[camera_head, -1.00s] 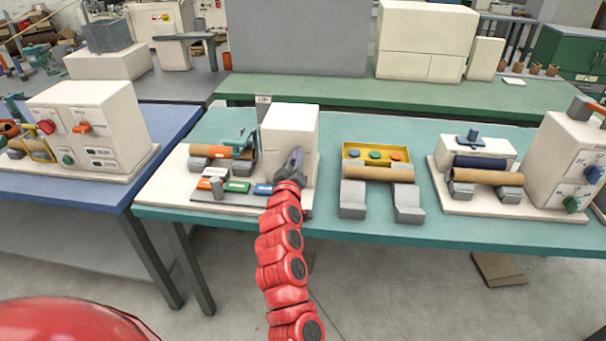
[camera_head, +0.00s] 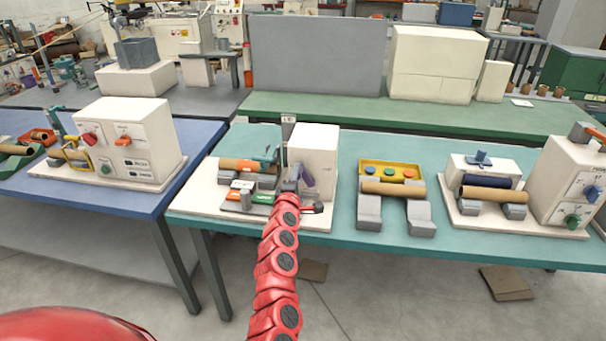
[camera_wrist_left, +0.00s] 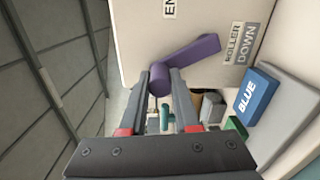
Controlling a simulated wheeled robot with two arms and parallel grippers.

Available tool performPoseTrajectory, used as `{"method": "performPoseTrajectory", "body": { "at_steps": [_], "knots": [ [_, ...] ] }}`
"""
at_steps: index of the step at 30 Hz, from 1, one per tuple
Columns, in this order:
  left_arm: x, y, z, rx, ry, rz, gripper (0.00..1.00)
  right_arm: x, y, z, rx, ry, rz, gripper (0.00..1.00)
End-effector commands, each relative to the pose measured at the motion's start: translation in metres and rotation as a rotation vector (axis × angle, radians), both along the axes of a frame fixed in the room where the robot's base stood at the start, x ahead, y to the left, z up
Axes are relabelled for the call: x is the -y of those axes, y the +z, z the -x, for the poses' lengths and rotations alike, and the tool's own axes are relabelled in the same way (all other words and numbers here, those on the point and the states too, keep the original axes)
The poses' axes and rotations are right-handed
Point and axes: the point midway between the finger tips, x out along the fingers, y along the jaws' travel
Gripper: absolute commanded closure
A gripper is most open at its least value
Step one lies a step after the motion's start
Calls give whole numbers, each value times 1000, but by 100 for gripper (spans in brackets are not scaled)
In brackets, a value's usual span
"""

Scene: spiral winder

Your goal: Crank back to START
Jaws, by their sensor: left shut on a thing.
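The winder's white box (camera_head: 318,150) stands on a pale base plate on the teal table. A purple crank (camera_head: 308,178) is on its front; the wrist view shows its arm and round grip (camera_wrist_left: 160,76). My left gripper (camera_head: 297,180) is at the box's lower left. In the wrist view its fingers (camera_wrist_left: 160,88) are closed around the purple grip. Labels on the box face read "EN", cut off by the frame edge, and "ROLLER DOWN" (camera_wrist_left: 240,42). No START mark can be read. My right gripper is out of view.
A blue block (camera_wrist_left: 256,92) marked BLUE lies close to my left gripper. Orange and green blocks and a brown tube (camera_head: 238,164) sit left of the box. A stand with a yellow tray (camera_head: 366,168) is to the right, with bare table between.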

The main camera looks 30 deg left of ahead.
Motion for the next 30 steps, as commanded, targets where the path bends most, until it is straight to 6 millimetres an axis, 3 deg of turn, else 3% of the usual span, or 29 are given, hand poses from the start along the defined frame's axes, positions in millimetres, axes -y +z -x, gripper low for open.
{"method": "performPoseTrajectory", "body": {
  "at_steps": [18, 30],
  "knots": [
    [-29, -25, 8, 154, 3, 523, 100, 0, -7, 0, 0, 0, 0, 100],
    [-33, -36, 9, 204, 1, 697, 100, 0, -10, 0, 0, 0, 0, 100]
  ]
}}
